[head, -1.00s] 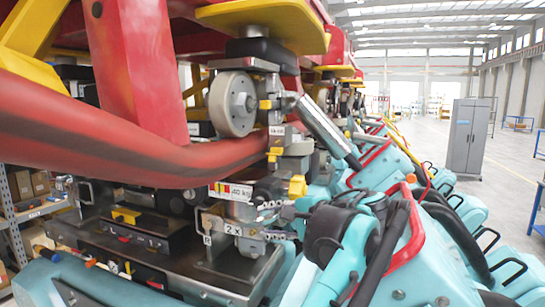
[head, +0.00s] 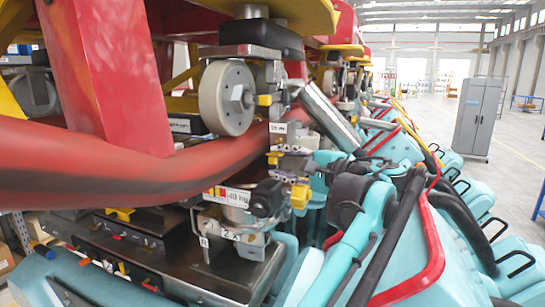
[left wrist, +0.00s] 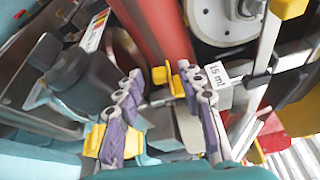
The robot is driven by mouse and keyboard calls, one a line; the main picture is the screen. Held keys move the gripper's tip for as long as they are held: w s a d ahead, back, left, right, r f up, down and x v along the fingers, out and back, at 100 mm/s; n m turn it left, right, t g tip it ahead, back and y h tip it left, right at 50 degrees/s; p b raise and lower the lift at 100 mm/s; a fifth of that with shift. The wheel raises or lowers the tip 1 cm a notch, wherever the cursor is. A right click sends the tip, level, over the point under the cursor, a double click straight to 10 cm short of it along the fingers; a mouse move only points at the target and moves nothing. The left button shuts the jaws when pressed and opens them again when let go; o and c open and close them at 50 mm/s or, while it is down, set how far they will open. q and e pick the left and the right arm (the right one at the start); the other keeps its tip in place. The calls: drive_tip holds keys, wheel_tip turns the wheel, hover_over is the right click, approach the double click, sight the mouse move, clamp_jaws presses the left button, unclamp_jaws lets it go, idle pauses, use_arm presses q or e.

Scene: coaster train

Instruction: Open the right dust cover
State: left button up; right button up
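A black rounded part (head: 265,197) stands below the gripper and shows left of the fingers in the wrist view (left wrist: 85,85). I cannot tell for sure which part is the right dust cover. My right gripper is not in view.
A thick red tube (head: 120,155) crosses close on the left. A labelled metal bracket (head: 235,233) and a metal deck (head: 190,265) lie below. Teal seats with red rims fill the right. A grey cabinet (head: 475,117) stands far off on open floor.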

sight(275, 161)
use_arm(q)
drive_tip(key=x, duration=0.3)
drive_tip(key=shift+w+f, duration=0.2)
drive_tip(key=shift+w, duration=0.45)
drive_tip(key=shift+s, duration=0.25)
drive_tip(key=shift+s+r, duration=0.1)
drive_tip(key=shift+s, duration=0.05)
drive_tip(key=shift+c, duration=1.3)
clamp_jaws()
drive_tip(key=shift+f+n+t, duration=0.4)
drive_tip(key=shift+f+n, duration=0.05)
drive_tip(key=shift+n, duration=0.45)
drive_tip(key=shift+w+d+f+n+y+b, duration=0.1)
drive_tip(key=shift+w+n+y+b, duration=0.25)
drive_tip(key=shift+n, duration=0.35)
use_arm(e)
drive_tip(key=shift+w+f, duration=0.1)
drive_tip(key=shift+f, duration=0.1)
